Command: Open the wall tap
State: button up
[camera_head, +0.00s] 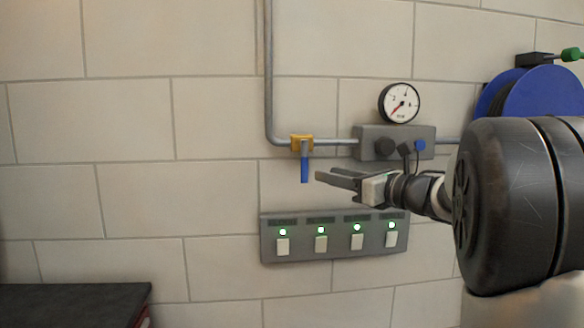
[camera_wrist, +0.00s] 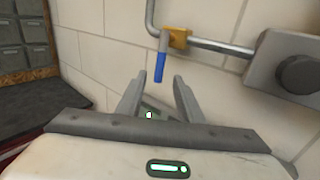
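The wall tap is a brass valve body (camera_head: 301,142) on a grey pipe, with a blue lever (camera_head: 304,168) hanging straight down, across the horizontal pipe run. In the wrist view the brass body (camera_wrist: 179,38) and blue lever (camera_wrist: 160,66) show just beyond the fingers. My gripper (camera_head: 322,176) is to the right of the lever's lower end in the head view, its fingers pointing left. In the wrist view my gripper (camera_wrist: 154,82) has its fingers apart, with nothing between them. The lever appears apart from both fingers.
A pressure gauge (camera_head: 399,102) sits above a grey box with dark knobs (camera_head: 422,133) to the right. A switch panel (camera_head: 335,236) with green lights is below my gripper. A blue hose reel (camera_head: 540,100) is at far right, a dark worktop (camera_head: 75,303) at lower left. The wall left of the tap is bare.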

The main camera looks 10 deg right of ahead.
aim_at(302, 169)
jog(key=p+x, duration=0.1)
jog(key=x, duration=1.2)
jog(key=shift+w+a+p, duration=0.25)
jog(key=shift+w+p, duration=0.05)
jog(key=shift+p, duration=0.05)
jog(key=shift+c, duration=0.3)
grip_shut()
